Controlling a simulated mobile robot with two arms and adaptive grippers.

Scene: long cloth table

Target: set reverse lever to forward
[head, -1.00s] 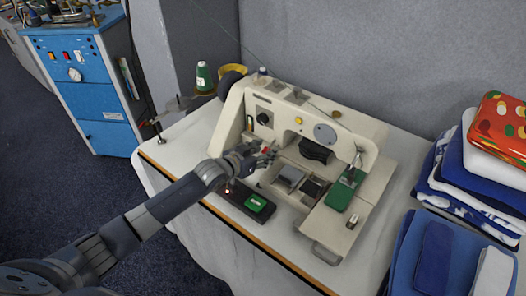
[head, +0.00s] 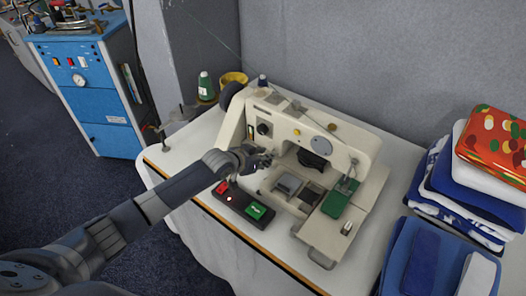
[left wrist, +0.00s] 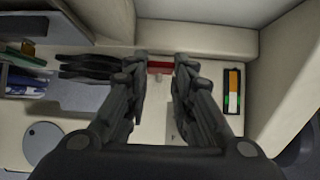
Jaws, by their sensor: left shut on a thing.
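The cream sewing machine (head: 345,140) stands on the white cloth table. My left gripper (head: 268,160) reaches in from the left to the machine's left end, under its arm. In the left wrist view my left gripper (left wrist: 160,68) has its two fingers on either side of a red bar (left wrist: 160,66), which looks like the reverse lever, and is shut on it. The lever's full shape and its setting are hidden by the fingers. An orange, white and green strip (left wrist: 233,90) is on the machine face to the right of the fingers. My right gripper is not in view.
A black switch box with a red button (head: 222,188) and a green button (head: 257,211) lies in front of the machine, below my forearm. Folded cloths (head: 470,190) fill the right side.

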